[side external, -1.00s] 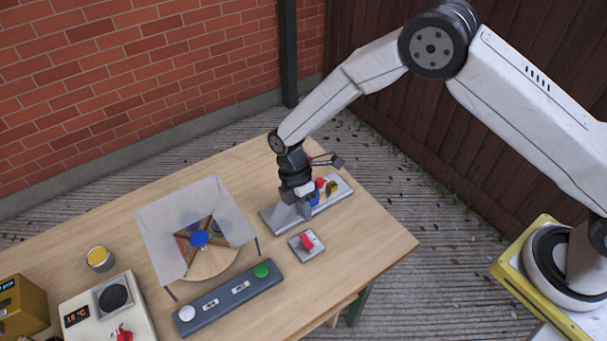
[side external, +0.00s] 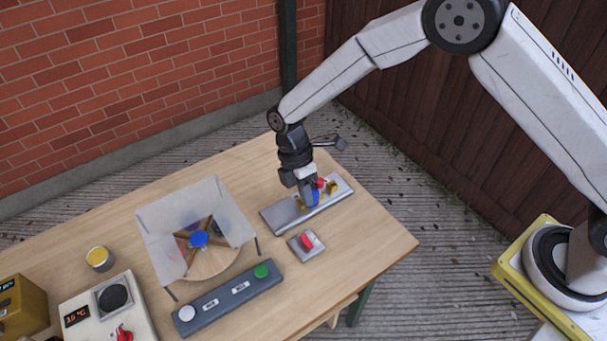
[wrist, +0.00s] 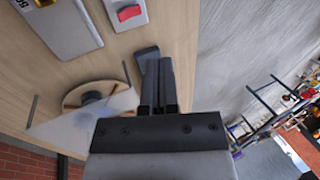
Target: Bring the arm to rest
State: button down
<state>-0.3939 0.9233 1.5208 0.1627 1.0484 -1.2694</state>
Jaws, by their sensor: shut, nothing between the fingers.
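My gripper (side external: 313,197) is shut and empty, above the grey plate (side external: 276,217) with blue, red and yellow parts on it, toward the right of the table in the side external view. The gripper hides part of that plate. In the wrist view the closed fingers (wrist: 158,108) point down the picture's middle, with the table behind them. My arm reaches in from the right, bent at the elbow.
A small red switch (side external: 307,242) sits in front of the plate. A clear-shielded round turntable (side external: 210,262) stands left of it. A grey bar (side external: 215,307) with white and green buttons lies in front. A hotplate unit (side external: 90,318) and yellow-topped tin (side external: 99,258) are further left.

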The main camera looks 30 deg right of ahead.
jog(key=s+d+r+m+t, duration=0.3)
jog(key=s+d+r+m, duration=0.2)
jog(key=d+m, duration=0.4)
jog(key=s+d+r+m+t, duration=0.3)
jog(key=s+d+r+m, duration=0.3)
jog(key=d, duration=0.4)
jog(key=shift+s+d+r+m+t, duration=0.2)
jog(key=shift+s+d+m+t, duration=0.2)
jog(key=shift+s+m, duration=0.75)
jog(key=shift+w+m, duration=0.25)
